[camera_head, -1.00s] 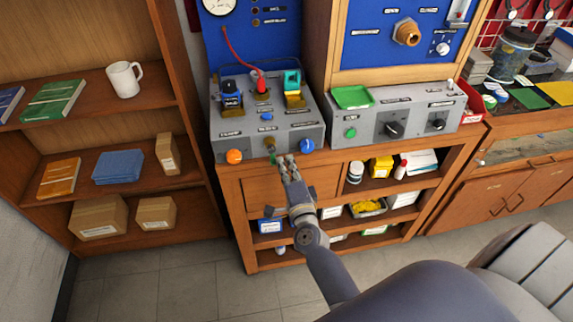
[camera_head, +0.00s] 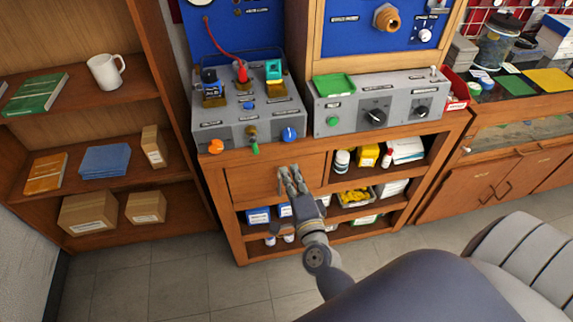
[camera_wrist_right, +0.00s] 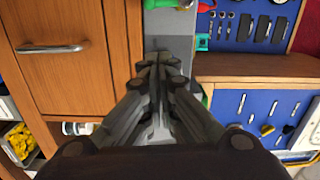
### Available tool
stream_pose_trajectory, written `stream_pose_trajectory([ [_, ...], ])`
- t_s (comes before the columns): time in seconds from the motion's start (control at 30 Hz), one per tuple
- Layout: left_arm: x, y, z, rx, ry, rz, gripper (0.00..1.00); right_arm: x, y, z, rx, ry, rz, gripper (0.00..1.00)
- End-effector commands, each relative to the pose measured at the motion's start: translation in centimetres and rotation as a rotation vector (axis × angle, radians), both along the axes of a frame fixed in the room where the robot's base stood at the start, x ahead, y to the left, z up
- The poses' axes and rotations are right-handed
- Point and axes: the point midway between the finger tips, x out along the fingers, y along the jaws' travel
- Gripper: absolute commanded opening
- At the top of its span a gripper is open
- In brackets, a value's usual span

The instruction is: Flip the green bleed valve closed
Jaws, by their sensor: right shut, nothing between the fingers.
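The green bleed valve handle (camera_head: 255,149) hangs down below a small brass fitting (camera_head: 251,132) on the front of the left grey test box (camera_head: 216,131). It sits between an orange knob (camera_head: 215,146) and a blue knob (camera_head: 289,134). My right gripper (camera_head: 289,172) is shut and empty, below and to the right of the green handle and apart from it, in front of the wooden cabinet. In the right wrist view the closed fingers (camera_wrist_right: 159,62) point toward a grey surface; I cannot clearly identify the valve there. My left gripper is not in view.
A wooden cabinet (camera_head: 240,182) supports the test boxes, with stocked shelves on its right. A second grey box (camera_head: 349,117) with a green tray (camera_head: 334,84) stands to the right. A bookshelf (camera_head: 165,165) is at left. Floor (camera_head: 165,270) in front is clear.

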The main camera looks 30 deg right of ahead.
Motion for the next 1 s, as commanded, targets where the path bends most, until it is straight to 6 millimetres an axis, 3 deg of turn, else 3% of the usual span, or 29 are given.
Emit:
stream_pose_trajectory([
  [0.23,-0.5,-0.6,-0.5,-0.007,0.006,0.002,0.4,-1.8,0.4,0.0,0.0,0.0,-0.001,0.0],
  [0.5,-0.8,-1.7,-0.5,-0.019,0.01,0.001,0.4,-1.9,0.5,0.1,0.0,-0.001,-0.001,0.0],
  [0.83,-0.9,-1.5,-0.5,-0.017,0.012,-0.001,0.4,-1.9,0.5,-0.1,-0.003,0.003,0.002,0.0],
  [0.93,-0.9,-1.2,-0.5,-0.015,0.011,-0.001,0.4,-1.9,1.3,-2.0,-0.038,0.046,0.027,0.0],
  [1.0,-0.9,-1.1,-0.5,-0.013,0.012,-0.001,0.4,-2.0,2.4,-4.8,-0.093,0.11,0.067,0.0],
])
